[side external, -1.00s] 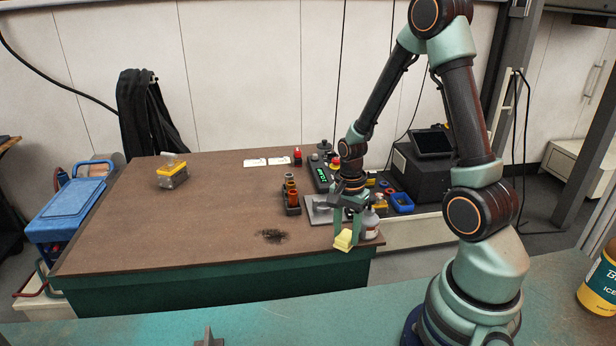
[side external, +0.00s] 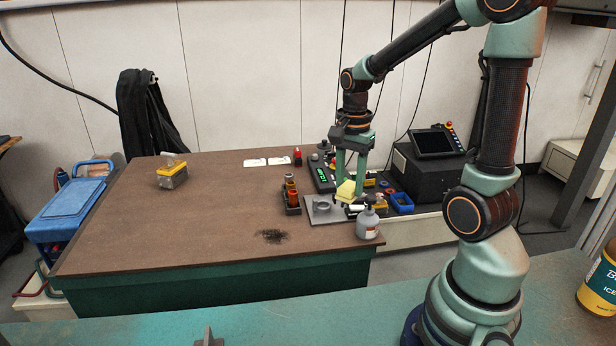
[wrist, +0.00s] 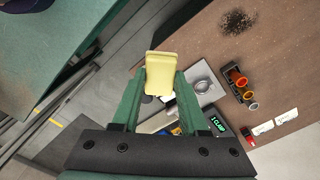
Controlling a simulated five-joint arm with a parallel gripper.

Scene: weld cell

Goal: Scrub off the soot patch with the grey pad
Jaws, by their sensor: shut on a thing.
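My gripper (side external: 350,180) is shut on a pale yellow pad (side external: 346,191), held at the right end of the brown table, near the grey plate. In the wrist view the yellow pad (wrist: 161,72) sits between the green fingers. The held pad looks yellow, not grey; I cannot make out a separate grey pad. The dark soot patch (side external: 271,237) lies on the tabletop near its front edge, left of my gripper and apart from the pad. It also shows at the top of the wrist view (wrist: 236,22).
A grey plate with a ring (side external: 322,207), a rack of orange and dark cylinders (side external: 291,196) and a bottle (side external: 368,224) stand near the table's right end. A yellow-banded block (side external: 172,174) is at the back left. The tabletop left of the soot is clear.

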